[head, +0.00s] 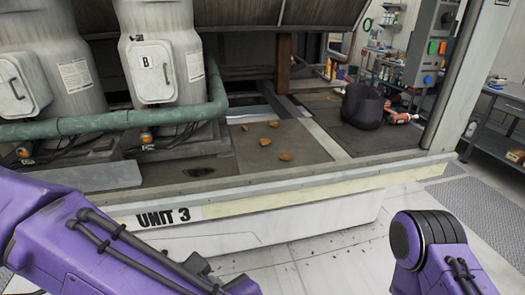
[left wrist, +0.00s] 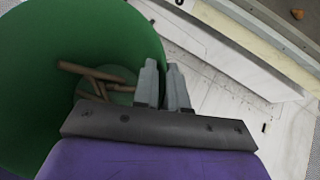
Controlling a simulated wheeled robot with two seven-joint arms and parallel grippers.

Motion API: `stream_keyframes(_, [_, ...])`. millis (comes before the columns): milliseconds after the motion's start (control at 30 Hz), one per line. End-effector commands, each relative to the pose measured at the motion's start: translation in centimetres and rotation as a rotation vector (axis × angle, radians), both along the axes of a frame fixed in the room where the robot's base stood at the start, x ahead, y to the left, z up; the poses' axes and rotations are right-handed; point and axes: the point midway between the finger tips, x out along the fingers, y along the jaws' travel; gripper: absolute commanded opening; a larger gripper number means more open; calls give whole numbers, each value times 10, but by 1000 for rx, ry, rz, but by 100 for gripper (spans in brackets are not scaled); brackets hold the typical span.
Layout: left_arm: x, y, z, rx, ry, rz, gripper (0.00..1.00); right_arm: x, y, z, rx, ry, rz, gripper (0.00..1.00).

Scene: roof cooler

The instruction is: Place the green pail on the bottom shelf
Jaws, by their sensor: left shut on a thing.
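The green pail (left wrist: 60,35) fills the left of the left wrist view, with several brown sticks (left wrist: 100,80) inside it. My left gripper (left wrist: 162,72) is shut on the pail's rim. The pail and my left gripper are out of the head view, where only my purple left arm shows. My right arm shows at the lower right of the head view, with its gripper out of sight. A grey bench (head: 508,97) stands at the right edge, with a lower shelf (head: 490,138) beneath its top. I cannot tell whether this is the task's bottom shelf.
The cooler ledge marked UNIT 3 (head: 290,198) crosses in front of me. Several orange-brown pieces (head: 265,142) and a dark rounded bag (head: 362,106) lie on its deck. A green pipe (head: 90,124) runs along the left. Pale floor (head: 345,262) is open between my arms.

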Motion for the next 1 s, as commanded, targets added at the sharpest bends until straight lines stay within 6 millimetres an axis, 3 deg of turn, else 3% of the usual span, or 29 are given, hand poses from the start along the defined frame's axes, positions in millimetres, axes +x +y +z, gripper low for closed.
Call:
stream_keyframes(267, [3,-5,0,0,-1,-49,0,0,0,0,0,0,0,43])
stream_keyframes(600, [21,-28,0,-1,-1,-238,0,0,0,0,0,0,0,43])
stream_keyframes(767, [42,-39,-1,-3,-1,-360,0,0,0,0,0,0,0,43])
stream_keyframes(1000, [86,-43,-2,-5,-1,-539,0,0,0,0,0,0,0,43])
